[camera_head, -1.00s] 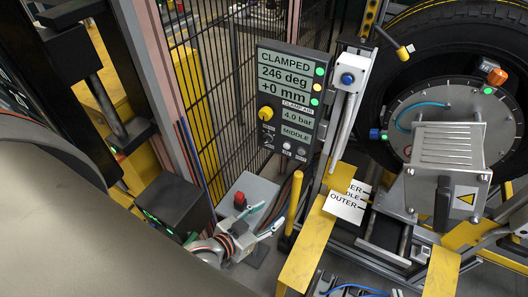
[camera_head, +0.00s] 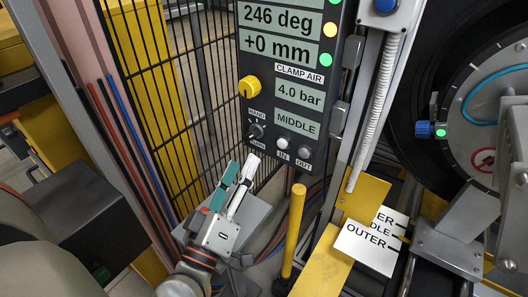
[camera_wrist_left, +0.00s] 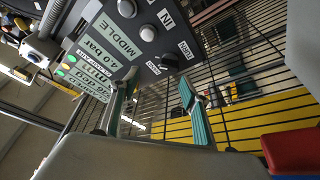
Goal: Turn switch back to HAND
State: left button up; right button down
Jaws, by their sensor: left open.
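The selector switch is a black knob (camera_head: 257,131) low on the left of the dark control panel (camera_head: 270,154). HAND is printed above it; the label below is too small to read surely. I cannot tell which way the knob points. My left gripper (camera_head: 241,172) is open and empty, just below the switch, with its fingers pointing up at the panel. In the left wrist view the knob (camera_wrist_left: 168,61) shows beyond the gap between the two teal fingers (camera_wrist_left: 156,86), apart from both. My right gripper is not in view.
Right of the switch are the IN button (camera_head: 282,143) and OUT button (camera_head: 304,152). A yellow knob (camera_head: 249,87) sits above. A yellow post (camera_head: 293,228) stands right of my gripper, and mesh fence (camera_head: 190,110) is behind. The tyre (camera_head: 420,150) is at the right.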

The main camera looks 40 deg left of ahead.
aim_at(250, 139)
pick_arm(q)
jog(key=shift+n+g+y, duration=0.3)
jog(key=shift+n+y, duration=0.2)
jog(key=shift+n, duration=0.1)
jog(key=x, duration=0.2)
jog(key=p+x, duration=0.1)
jog(key=x, duration=0.1)
jog(key=a+x, duration=0.1)
jog(key=x, duration=0.1)
jog(key=shift+w+a+f, duration=0.1)
jog(key=shift+w+f, duration=0.1)
jog(key=shift+f, duration=0.05)
jog(key=shift+w+a+p, duration=0.15)
jog(key=shift+w+p, duration=0.15)
jog(key=shift+w, duration=0.05)
jog(key=shift+w+f, duration=0.15)
jog(key=shift+w, duration=0.15)
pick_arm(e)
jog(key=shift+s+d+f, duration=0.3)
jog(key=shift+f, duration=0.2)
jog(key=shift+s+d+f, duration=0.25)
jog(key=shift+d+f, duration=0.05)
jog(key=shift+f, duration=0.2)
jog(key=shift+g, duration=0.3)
